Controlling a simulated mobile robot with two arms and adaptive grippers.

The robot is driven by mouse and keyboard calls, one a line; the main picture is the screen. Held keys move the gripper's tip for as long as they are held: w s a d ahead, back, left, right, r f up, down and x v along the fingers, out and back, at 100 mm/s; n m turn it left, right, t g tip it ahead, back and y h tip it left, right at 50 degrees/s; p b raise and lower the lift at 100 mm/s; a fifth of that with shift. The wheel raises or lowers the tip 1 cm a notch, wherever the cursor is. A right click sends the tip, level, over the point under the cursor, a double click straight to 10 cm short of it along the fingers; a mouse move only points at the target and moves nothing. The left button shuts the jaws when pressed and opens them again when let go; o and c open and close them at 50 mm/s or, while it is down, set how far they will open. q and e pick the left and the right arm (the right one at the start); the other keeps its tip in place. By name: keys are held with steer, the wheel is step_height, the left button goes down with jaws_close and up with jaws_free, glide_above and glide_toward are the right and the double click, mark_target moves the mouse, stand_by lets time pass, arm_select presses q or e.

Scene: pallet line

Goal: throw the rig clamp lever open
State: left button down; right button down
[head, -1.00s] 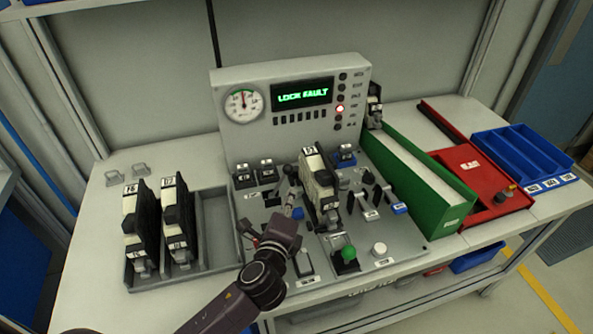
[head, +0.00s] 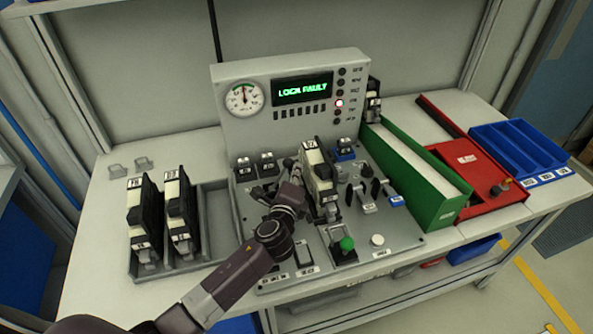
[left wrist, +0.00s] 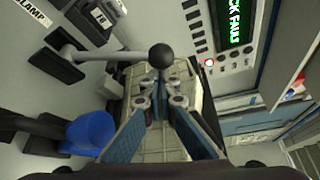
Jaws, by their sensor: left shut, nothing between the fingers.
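The clamp lever shows in the left wrist view as a grey rod with a black ball knob (left wrist: 162,56), beside a label reading "CLAMP" (left wrist: 32,14). My left gripper (left wrist: 160,92) is shut and empty, its fingertips close to the knob; I cannot tell whether they touch it. In the head view my left gripper (head: 292,166) is over the rig panel, just left of the upright black-and-beige unit (head: 320,180), and mostly covers the lever. The rig's display (head: 303,88) reads "LOCK FAULT" and a red lamp is lit. My right gripper is not in view.
A grey tray (head: 207,262) with two upright units stands left of the rig. A green-sided box (head: 441,206), a red tray (head: 478,206) and a blue bin (head: 524,152) stand to the right. A green knob (head: 347,243) rises at the panel's front.

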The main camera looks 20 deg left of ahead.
arm_select(q)
steer(key=shift+s+a+r+b, duration=0.1)
steer(key=shift+s+a+b, duration=0.1)
steer(key=shift+b, duration=0.4)
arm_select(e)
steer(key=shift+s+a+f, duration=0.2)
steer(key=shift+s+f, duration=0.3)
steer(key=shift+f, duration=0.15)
